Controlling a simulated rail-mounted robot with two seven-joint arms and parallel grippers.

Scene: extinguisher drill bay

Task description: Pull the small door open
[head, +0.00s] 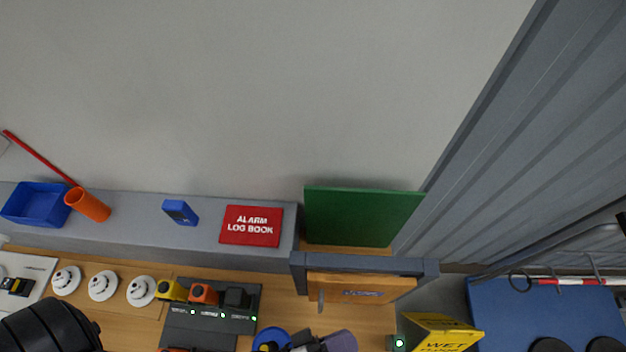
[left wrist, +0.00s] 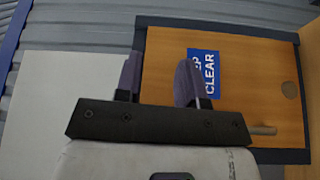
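The small door (head: 338,290) is a wooden panel with a blue label, set in a dark grey frame (head: 365,262) at the lower right of the head view. In the left wrist view the door (left wrist: 240,110) looks shut in its frame, with a blue "KEEP CLEAR" label (left wrist: 204,72). Its peg-like handle (left wrist: 263,130) sticks out near the lower edge; it also shows in the head view (head: 321,300). My left gripper (left wrist: 158,70) has its purple fingers apart with nothing between them, in front of the door and apart from the handle. My right gripper is not in view.
A green panel (head: 362,217) stands behind the frame. A red log book (head: 251,225), a blue device (head: 180,212), an orange cup (head: 88,205) and a blue bin (head: 37,204) are on the grey ledge.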

